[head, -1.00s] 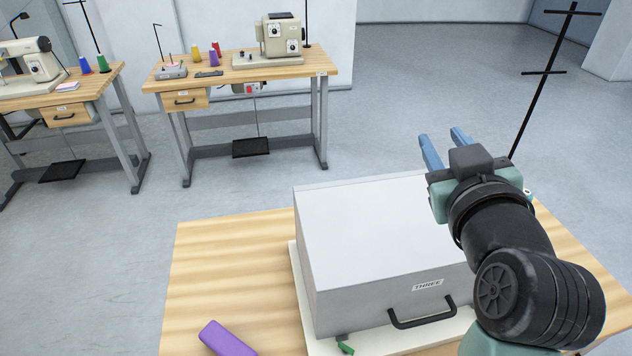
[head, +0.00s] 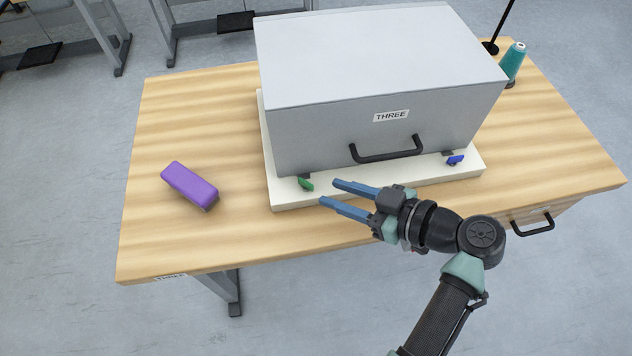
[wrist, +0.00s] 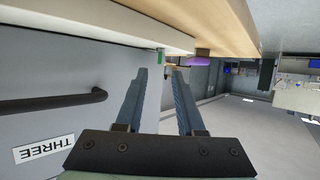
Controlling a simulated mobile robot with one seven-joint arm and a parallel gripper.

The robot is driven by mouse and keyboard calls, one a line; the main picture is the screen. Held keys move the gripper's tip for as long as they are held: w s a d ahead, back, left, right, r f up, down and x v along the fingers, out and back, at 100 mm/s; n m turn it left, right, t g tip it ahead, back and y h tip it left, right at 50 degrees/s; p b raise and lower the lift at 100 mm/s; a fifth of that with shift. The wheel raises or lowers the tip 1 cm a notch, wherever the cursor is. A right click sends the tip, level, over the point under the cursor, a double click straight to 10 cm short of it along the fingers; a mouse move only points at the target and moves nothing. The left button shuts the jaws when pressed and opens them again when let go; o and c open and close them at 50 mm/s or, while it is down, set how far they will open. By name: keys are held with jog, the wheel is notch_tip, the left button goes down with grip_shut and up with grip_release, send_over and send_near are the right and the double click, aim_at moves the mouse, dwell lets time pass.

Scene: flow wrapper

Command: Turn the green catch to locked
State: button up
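The green catch (head: 306,184) is a small lever at the front left foot of the grey box labelled THREE (head: 350,95), on a white base (head: 284,198). In the wrist view the green catch (wrist: 161,56) shows just beyond the fingertips, near the white base edge. My gripper (head: 329,192) is open and empty, with its two blue fingers pointing left toward the catch. The fingertips appear a short way to the right of the catch, apart from it. A blue catch (head: 455,160) sits at the box's front right.
A black handle (head: 388,152) sticks out from the box front, behind my gripper. A purple block (head: 190,186) lies on the wooden table (head: 200,100) to the left. A teal thread cone (head: 513,60) stands at the back right.

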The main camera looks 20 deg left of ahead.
aim_at(313, 186)
jog(key=x, duration=0.5)
jog(key=shift+a+f, duration=0.1)
grip_shut()
